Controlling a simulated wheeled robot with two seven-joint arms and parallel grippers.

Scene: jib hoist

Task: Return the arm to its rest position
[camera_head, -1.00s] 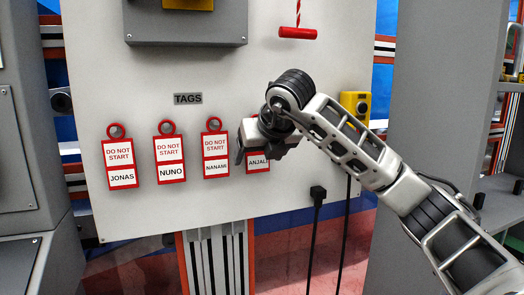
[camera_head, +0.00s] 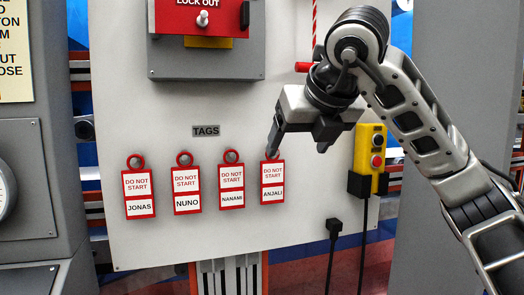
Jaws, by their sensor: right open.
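My right arm reaches in from the right, and its gripper (camera_head: 298,148) hangs in front of the white board with its fingers apart and pointing down. Nothing shows between the fingers. The left fingertip is close to the top ring of the ANJALI tag (camera_head: 272,182); I cannot tell whether they touch. The tags NANAMI (camera_head: 231,186), NUNO (camera_head: 187,191) and JONAS (camera_head: 139,194) hang in a row to the left. My left gripper is not in view.
A grey box with a red LOCK OUT part (camera_head: 205,20) is at the top of the board (camera_head: 120,110). A yellow button box (camera_head: 368,158) sits right of the gripper. A black plug with a cable (camera_head: 334,230) is below.

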